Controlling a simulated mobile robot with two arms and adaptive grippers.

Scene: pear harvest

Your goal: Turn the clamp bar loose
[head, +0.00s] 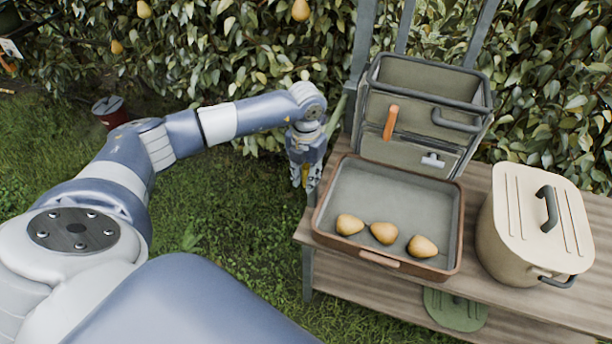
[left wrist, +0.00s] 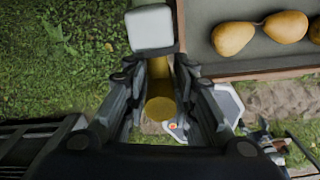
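A grey upright case (head: 420,100) stands at the back of the bench, with an orange bar (head: 391,122) tilted slightly on its front and a small pale T-shaped fitting (head: 433,160) lower right. I cannot tell which is the clamp bar. My left gripper (head: 304,182) points down just left of the tray, well left of the case. In the left wrist view its fingers (left wrist: 158,75) stand apart around a yellow rod-like thing (left wrist: 160,108) with a pale block (left wrist: 150,28) beyond it. Whether the fingers grip it is unclear. My right gripper does not show.
A brown-rimmed tray (head: 457,225) holds three pears (head: 384,233) along its front. A lidded cream bin (head: 510,240) stands to the right on the wooden bench (head: 480,290). A hedge with hanging pears lies behind. A red can (head: 110,110) stands on open grass at left.

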